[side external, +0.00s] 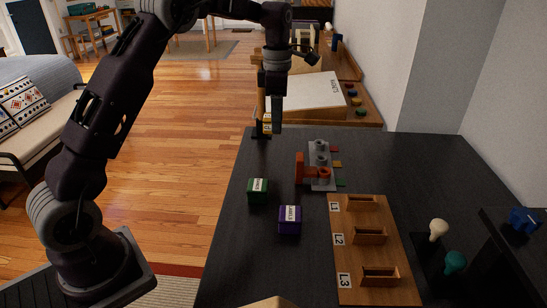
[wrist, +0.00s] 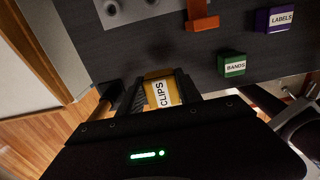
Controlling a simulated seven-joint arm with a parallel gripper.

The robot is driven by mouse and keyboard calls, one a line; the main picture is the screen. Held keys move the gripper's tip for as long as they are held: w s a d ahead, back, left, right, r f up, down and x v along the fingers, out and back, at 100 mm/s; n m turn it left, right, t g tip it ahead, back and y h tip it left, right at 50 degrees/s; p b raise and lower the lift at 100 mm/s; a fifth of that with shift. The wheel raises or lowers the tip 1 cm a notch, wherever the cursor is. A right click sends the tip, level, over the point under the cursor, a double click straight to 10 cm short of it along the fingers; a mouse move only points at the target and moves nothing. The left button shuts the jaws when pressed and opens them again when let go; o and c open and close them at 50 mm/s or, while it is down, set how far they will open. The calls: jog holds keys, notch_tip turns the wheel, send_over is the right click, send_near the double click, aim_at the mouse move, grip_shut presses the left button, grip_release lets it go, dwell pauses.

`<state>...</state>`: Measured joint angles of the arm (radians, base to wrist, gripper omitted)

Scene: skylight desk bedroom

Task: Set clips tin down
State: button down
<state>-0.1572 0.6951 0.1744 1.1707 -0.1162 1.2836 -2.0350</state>
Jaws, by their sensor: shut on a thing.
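The clips tin (side external: 267,121) is yellow with a white label. In the wrist view the tin (wrist: 166,91) shows its label reading CLIPS, between the two dark fingers. My gripper (side external: 267,127) points down and is shut on the tin at the far left corner of the dark desk (side external: 228,255). The fingers hide part of the tin. I cannot tell whether its underside touches the desk. A green BANDS tin (side external: 257,191) and a purple LABELS tin (side external: 290,221) stand on the desk nearer the camera.
A grey plate (side external: 317,150) with round grey pieces and an orange-red piece (side external: 300,168) lies mid-desk. A wooden board (side external: 350,217) marked L1, L2, L3 has several raised holders. White (side external: 438,230) and teal (side external: 455,263) knobbed things stand at right.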

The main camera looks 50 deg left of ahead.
aim_at(277, 160)
notch_tip(277, 160, down, 9)
jog(key=shift+r, duration=0.1)
jog(key=c, duration=0.8)
grip_release()
jog(key=shift+f, duration=0.2)
